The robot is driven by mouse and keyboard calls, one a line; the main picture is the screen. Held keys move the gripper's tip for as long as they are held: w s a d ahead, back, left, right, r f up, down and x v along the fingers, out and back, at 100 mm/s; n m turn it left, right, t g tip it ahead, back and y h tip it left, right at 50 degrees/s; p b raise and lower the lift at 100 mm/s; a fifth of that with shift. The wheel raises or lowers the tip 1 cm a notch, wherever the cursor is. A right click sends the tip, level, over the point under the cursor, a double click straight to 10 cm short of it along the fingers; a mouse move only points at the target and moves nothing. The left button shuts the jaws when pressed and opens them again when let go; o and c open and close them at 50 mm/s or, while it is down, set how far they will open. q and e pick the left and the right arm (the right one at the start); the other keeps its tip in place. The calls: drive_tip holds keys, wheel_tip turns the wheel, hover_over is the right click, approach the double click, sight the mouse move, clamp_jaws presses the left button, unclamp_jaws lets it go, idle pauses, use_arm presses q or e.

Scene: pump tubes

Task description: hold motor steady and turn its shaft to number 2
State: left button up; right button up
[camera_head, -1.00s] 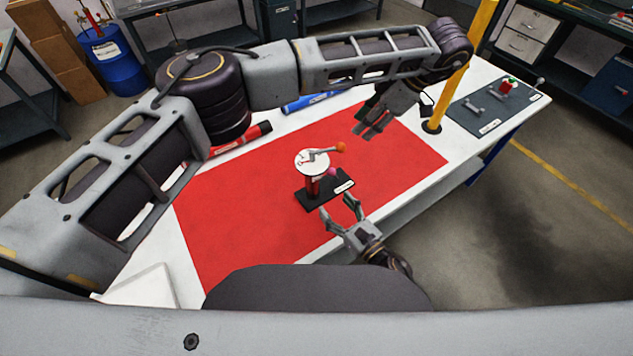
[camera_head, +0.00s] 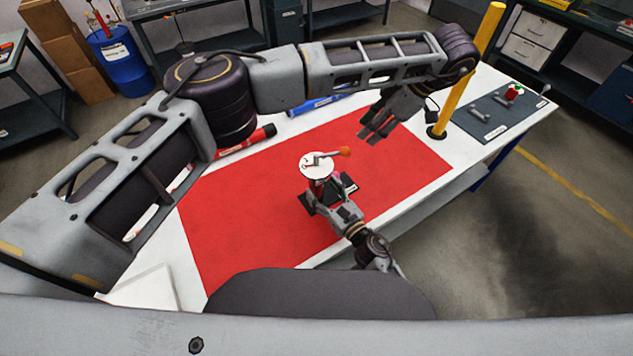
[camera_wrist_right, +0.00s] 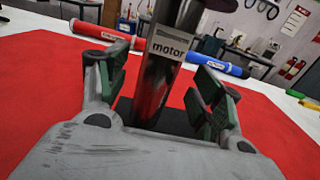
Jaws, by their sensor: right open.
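The motor stands upright on a dark base on the red mat. Its round white dial (camera_head: 313,172) carries a grey shaft lever with an orange knob (camera_head: 345,151) pointing right; the dial's numbers are too small to read. In the right wrist view the motor post (camera_wrist_right: 165,70), labelled "motor", rises between the fingers. My right gripper (camera_head: 324,198) is open, low around the post, with a gap on each side in the wrist view (camera_wrist_right: 163,85). My left gripper (camera_head: 377,128) hangs open and empty above the mat, beyond and right of the motor.
The red mat (camera_head: 240,215) is mostly clear. A red tube (camera_head: 250,139) and a blue tube (camera_head: 318,103) lie along the far edge. A yellow post (camera_head: 462,85) and a grey board with parts (camera_head: 492,130) stand at the right.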

drive_tip(key=shift+x, duration=2)
